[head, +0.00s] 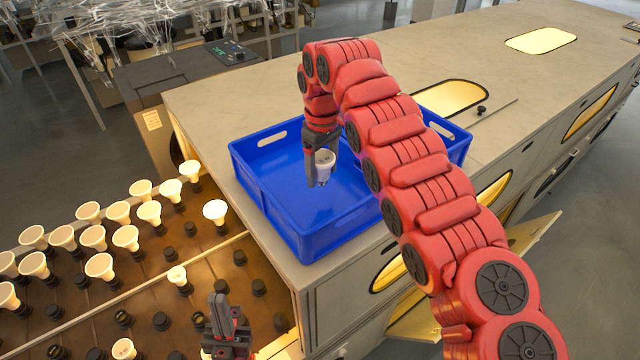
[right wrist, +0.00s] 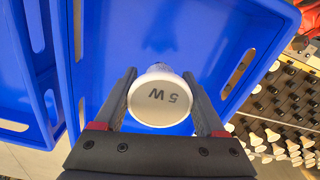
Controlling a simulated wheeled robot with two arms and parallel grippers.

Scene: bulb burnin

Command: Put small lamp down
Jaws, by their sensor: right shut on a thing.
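My right gripper (head: 318,168) is shut on a small white lamp (head: 325,158) and holds it over the blue crate (head: 262,190). In the right wrist view the lamp (right wrist: 159,98) sits between the two fingers of the right gripper (right wrist: 160,76). Its round white face is marked "5 W". The crate's blue floor and walls (right wrist: 258,20) show behind it. In the head view the lamp's narrow base points down. My left gripper (head: 226,322) is low over the rack of sockets; its jaw opening is unclear from this angle.
The burn-in rack (head: 140,290) at the left holds several lit lamps and many empty dark sockets. The crate stands on a grey bench (head: 245,115). A second blue bin (head: 455,140) is partly hidden behind my right arm. Most of the crate's visible floor is clear.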

